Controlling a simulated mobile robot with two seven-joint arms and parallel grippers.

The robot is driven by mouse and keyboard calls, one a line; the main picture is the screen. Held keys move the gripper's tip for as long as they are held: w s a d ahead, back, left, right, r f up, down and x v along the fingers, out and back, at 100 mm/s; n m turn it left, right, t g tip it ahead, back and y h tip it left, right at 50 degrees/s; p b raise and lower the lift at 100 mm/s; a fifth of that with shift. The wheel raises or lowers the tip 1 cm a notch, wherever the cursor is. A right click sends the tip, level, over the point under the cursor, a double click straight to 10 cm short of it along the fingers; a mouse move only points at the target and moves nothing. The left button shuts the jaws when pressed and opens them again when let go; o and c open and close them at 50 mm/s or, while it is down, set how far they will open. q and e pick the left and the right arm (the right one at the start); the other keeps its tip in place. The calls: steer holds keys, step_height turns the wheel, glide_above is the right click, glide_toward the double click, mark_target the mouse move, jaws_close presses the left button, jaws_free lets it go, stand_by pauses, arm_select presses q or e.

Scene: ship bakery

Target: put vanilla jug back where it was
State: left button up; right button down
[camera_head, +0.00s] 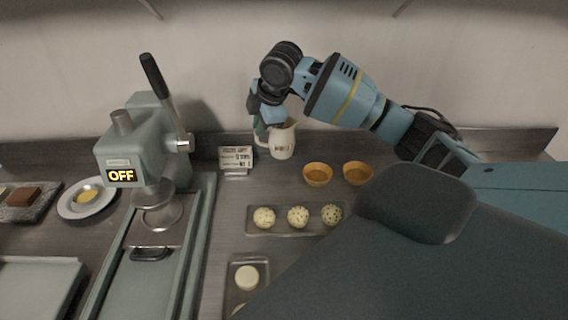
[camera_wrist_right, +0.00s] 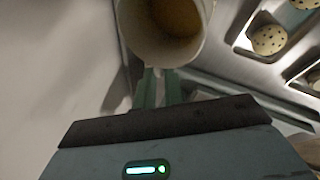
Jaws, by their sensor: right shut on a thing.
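The vanilla jug (camera_head: 284,141) is a small cream jug with dark lettering, near the back wall at the middle of the head view. My right gripper (camera_head: 262,128) is shut on its left side, at the handle. In the right wrist view the jug (camera_wrist_right: 163,50) shows its round mouth with a brownish-yellow content, just beyond the gripper fingers (camera_wrist_right: 160,88). I cannot tell whether the jug's base touches the counter. My left gripper is not in view.
A small sign (camera_head: 236,158) stands just left of the jug. Two orange bowls (camera_head: 317,174) sit to the right. A tray (camera_head: 290,233) with three speckled balls lies in front. A press marked OFF (camera_head: 130,150) stands left, beside a plate (camera_head: 88,212).

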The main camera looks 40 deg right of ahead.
steer(key=shift+a, duration=0.1)
step_height(320, 180, down, 6)
stand_by(0.4)
steer(key=shift+s+f, duration=0.1)
steer(key=shift+f, duration=0.05)
step_height(320, 180, down, 4)
steer(key=shift+r, duration=0.2)
steer(key=c, duration=1.5)
jaws_free()
steer(key=shift+f, duration=0.15)
